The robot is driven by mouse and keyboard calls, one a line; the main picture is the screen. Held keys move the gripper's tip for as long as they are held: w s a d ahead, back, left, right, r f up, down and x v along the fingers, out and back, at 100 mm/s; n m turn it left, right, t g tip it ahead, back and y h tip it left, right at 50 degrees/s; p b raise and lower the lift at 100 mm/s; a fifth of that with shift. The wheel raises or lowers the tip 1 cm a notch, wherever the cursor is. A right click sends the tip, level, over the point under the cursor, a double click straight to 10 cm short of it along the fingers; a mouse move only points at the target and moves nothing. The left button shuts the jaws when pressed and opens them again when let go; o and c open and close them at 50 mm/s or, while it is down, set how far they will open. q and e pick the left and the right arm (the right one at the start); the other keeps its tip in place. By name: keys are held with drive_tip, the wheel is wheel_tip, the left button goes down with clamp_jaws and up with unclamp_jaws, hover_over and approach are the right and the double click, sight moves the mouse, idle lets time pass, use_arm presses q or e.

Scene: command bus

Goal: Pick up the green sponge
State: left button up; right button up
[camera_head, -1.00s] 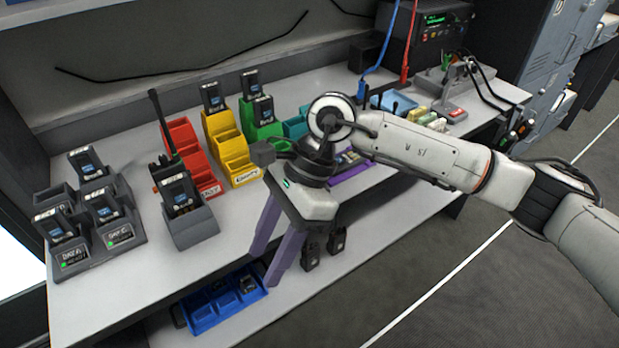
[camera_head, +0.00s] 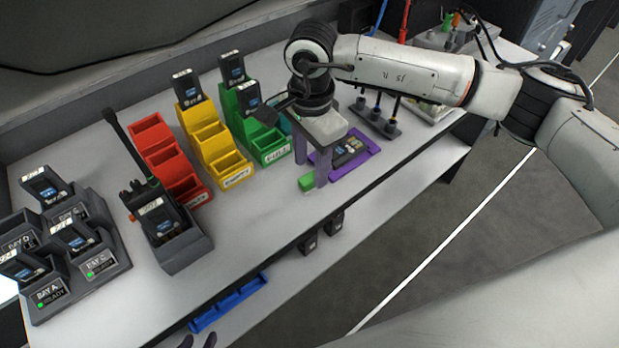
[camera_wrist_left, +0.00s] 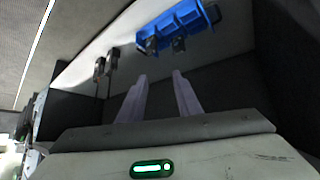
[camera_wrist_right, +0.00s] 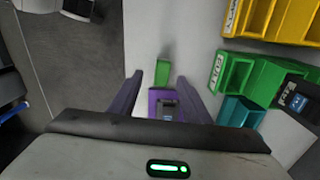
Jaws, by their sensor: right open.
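The green sponge (camera_head: 307,184) is a small block on the bench near its front edge, beside the purple tray (camera_head: 364,161). My right gripper (camera_head: 312,182) points down there, with one finger close to the sponge. In the right wrist view the sponge (camera_wrist_right: 163,71) lies just ahead of the open fingertips (camera_wrist_right: 160,76), between their lines; I cannot tell whether they touch. My left gripper (camera_head: 198,341) shows only its fingertips at the bottom of the head view. In the left wrist view its fingers (camera_wrist_left: 159,76) are apart and empty.
Red (camera_head: 168,158), yellow (camera_head: 213,146) and green (camera_head: 256,130) bins stand behind the sponge. A radio in a cradle (camera_head: 168,233) and battery chargers (camera_head: 62,250) are at left. A blue bin (camera_wrist_left: 180,22) is below the bench. Bench left of the sponge is clear.

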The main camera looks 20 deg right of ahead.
sight(310, 178)
wheel_tip(310, 178, down, 4)
drive_tip(key=shift+w+r+p, duration=0.1)
drive_tip(key=shift+w+p, duration=0.05)
drive_tip(key=shift+p, duration=0.25)
drive_tip(key=shift+f, duration=0.3)
use_arm(q)
drive_tip(key=shift+w+r, duration=0.75)
drive_tip(key=shift+r, duration=0.2)
use_arm(e)
drive_tip(key=shift+c, duration=0.5)
drive_tip(key=c, duration=1)
use_arm(q)
drive_tip(key=shift+s+f, duration=0.15)
drive_tip(key=shift+s, duration=0.15)
use_arm(e)
clamp_jaws()
drive_tip(key=shift+r, duration=0.15)
drive_tip(key=shift+w+r, duration=0.1)
drive_tip(key=shift+r, duration=0.2)
use_arm(q)
drive_tip(key=shift+f+b, duration=0.7)
drive_tip(key=shift+f, duration=0.05)
use_arm(e)
wheel_tip(310, 178, up, 9)
